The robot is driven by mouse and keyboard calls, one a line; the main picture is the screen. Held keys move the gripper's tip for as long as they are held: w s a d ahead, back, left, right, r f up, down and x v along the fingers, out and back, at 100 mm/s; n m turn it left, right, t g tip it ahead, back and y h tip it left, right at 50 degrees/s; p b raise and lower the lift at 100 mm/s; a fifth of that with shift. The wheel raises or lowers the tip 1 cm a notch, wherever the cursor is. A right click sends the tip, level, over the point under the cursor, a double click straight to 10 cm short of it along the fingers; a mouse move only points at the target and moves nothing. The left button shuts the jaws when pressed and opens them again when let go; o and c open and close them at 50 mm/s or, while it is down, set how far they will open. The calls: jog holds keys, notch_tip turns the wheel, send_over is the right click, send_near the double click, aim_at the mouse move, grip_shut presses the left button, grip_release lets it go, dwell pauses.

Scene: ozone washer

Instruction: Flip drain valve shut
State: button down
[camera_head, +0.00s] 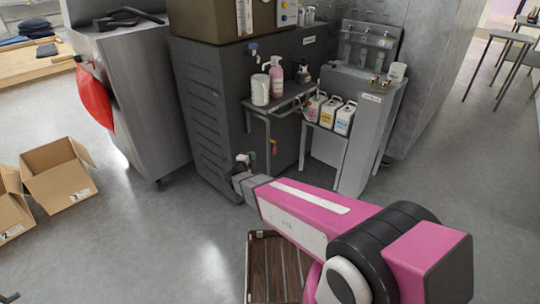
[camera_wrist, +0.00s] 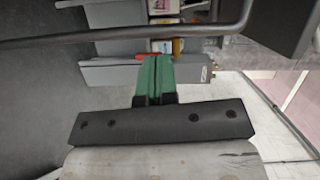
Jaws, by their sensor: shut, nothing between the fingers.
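My gripper (camera_head: 246,164) is low beside the dark grey washer cabinet (camera_head: 207,110), at the end of my pink arm. In the wrist view its two green fingers (camera_wrist: 153,80) lie side by side, shut, with nothing seen between them. A small red and yellow handle (camera_head: 274,147), which looks like the drain valve, hangs under the side shelf, to the right of my fingertips and apart from them in the head view. In the wrist view a small red patch (camera_wrist: 177,47) shows just past the fingertips; I cannot tell if it is the valve. Whether they touch is unclear.
A shelf (camera_head: 283,97) with bottles sticks out above the gripper. Its dark bar (camera_wrist: 130,35) crosses the wrist view. Several white jugs (camera_head: 344,118) stand on a lower stand at right. A brown slatted cart (camera_head: 262,262) is below my arm. Open floor lies left.

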jog(key=shift+s+a+f+m+g+h, duration=0.2)
jog(key=shift+s+f+m+g+h, duration=0.6)
jog(key=shift+s+m+h, duration=0.4)
jog(key=shift+s+a+f+m+g+h, duration=0.15)
jog(key=shift+s+f+m+g+h, duration=0.7)
jog(key=shift+m+h, duration=0.45)
jog(key=shift+s, duration=0.1)
jog(key=x, duration=1.4)
